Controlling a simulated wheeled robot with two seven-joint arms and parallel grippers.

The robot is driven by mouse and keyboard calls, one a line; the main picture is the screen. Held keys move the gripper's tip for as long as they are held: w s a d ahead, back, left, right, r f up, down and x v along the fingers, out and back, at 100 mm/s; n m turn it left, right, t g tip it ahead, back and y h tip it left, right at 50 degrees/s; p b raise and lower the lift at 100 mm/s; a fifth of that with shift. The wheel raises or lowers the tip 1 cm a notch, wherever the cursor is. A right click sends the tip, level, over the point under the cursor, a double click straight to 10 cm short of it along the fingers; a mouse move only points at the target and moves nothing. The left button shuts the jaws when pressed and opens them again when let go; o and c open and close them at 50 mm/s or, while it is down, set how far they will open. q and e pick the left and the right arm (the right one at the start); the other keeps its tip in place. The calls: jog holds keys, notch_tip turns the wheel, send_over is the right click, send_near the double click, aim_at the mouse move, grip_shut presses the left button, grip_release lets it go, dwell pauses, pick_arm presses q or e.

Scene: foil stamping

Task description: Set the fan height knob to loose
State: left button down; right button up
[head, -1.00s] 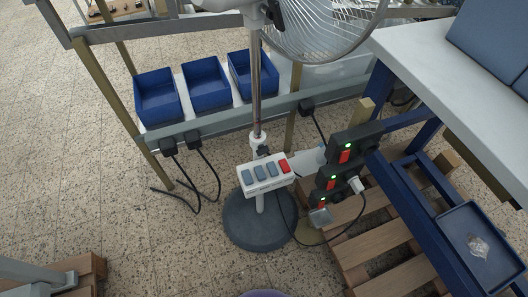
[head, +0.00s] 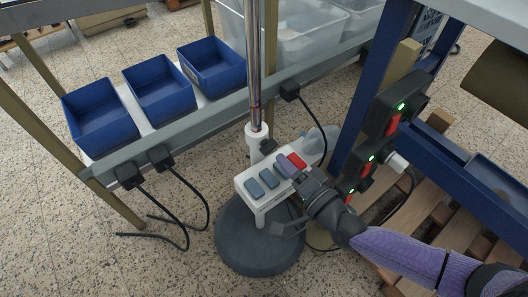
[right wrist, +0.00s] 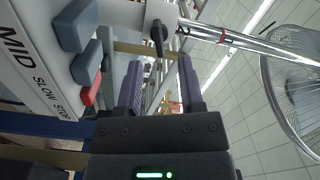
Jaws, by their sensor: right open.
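The fan height knob (head: 268,146) is a small black knob on the white collar (head: 257,138) of the fan's chrome pole. In the right wrist view the knob (right wrist: 158,38) shows as a black lever, beyond my fingertips and roughly between them. My right gripper (head: 288,168) comes in from the right, over the control box by the pole, and partly hides its buttons. In the right wrist view my right gripper (right wrist: 160,65) is open and empty, apart from the knob. My left gripper is not in view.
The control box (head: 240,185) with grey-blue buttons and a red one is close to my fingers. A black socket strip (head: 385,115) with lit green lamps stands to the right. Blue bins (head: 100,118) line the shelf at left. The fan's round base (head: 245,250) is below.

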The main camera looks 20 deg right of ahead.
aim_at(272, 150)
jog(key=b+x, duration=0.1)
jog(key=x, duration=0.4)
jog(key=shift+w, duration=0.1)
grip_shut()
